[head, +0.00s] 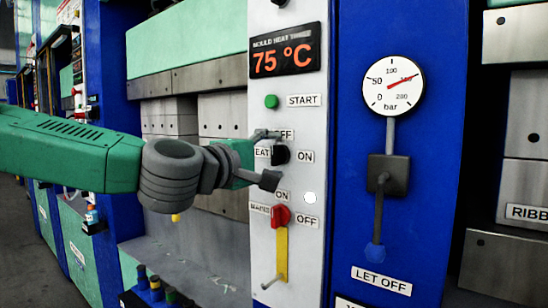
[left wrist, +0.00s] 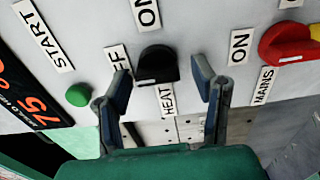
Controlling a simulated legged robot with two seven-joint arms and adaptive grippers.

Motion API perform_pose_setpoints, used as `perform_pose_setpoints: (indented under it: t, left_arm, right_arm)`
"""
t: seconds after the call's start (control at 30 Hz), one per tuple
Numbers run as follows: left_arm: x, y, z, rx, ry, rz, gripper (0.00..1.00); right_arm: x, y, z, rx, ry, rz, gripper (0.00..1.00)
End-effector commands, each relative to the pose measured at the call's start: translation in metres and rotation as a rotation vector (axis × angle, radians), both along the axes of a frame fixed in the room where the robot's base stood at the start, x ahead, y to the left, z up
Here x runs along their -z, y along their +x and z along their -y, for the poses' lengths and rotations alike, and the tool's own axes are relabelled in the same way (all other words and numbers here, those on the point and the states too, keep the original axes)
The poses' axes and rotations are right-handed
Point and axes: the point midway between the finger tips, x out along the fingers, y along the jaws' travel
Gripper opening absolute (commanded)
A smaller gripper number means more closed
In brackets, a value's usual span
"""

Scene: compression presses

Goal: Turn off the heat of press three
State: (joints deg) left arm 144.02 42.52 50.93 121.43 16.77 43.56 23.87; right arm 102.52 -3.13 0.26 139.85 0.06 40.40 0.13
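The black heat knob (head: 281,155) sits on the white control panel (head: 288,100), with OFF above it and ON to its right. It also shows in the left wrist view (left wrist: 157,66), with a white mark near its lower-left edge; I cannot tell its setting for sure. The mould heat display (head: 285,50) reads 75 °C. My left gripper (head: 268,158) is open, with one finger above the knob and one below in the head view. In the left wrist view its fingers stand apart on either side of the knob; contact is not clear. No press number is readable.
A green start button (head: 271,101) is above the knob. To the right are a pressure gauge (head: 392,86) and a lever (head: 377,215) by a LET OFF label. Metal mould blocks (head: 200,125) are behind my arm.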

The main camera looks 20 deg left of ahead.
Motion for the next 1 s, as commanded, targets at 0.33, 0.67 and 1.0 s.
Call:
perform_pose_setpoints:
  t: [0.33, 0.67, 1.0]
  left_arm:
    - [0.000, -0.006, 0.001, 0.006, 0.003, 0.001, 0.53]
    - [0.000, -0.061, -0.021, 0.006, -0.002, 0.002, 0.53]
    - [0.002, -0.107, -0.040, 0.004, -0.001, -0.001, 0.53]
  right_arm:
    - [-0.001, -0.002, 0.000, 0.000, 0.000, 0.002, 0.40]
    - [-0.001, -0.002, 0.000, 0.000, 0.000, 0.002, 0.40]
    - [0.000, -0.001, 0.000, 0.000, 0.000, 0.002, 0.40]
